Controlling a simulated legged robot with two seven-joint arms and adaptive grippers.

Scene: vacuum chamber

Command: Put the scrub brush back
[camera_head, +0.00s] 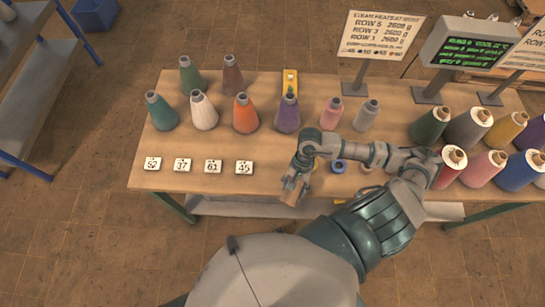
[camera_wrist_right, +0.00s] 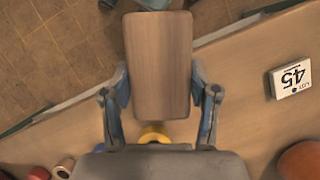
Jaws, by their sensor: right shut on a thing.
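The scrub brush shows as a brown wooden block in the right wrist view (camera_wrist_right: 160,60), and it also shows small in the head view (camera_head: 291,195). My right gripper (camera_head: 299,181) is shut on it, with one finger on each long side in the wrist view. The gripper and brush are over the front edge of the wooden table (camera_head: 265,180), to the right of the number cards. The bristles are hidden from both views. My left gripper is not in view.
Number cards (camera_head: 213,166) lie in a row at the front left. Several yarn cones (camera_head: 246,114) stand behind them, and more (camera_head: 470,127) crowd the right end. A blue ring-shaped item (camera_head: 338,166) lies beside my right gripper. Signs and a screen (camera_head: 468,46) stand at the back right.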

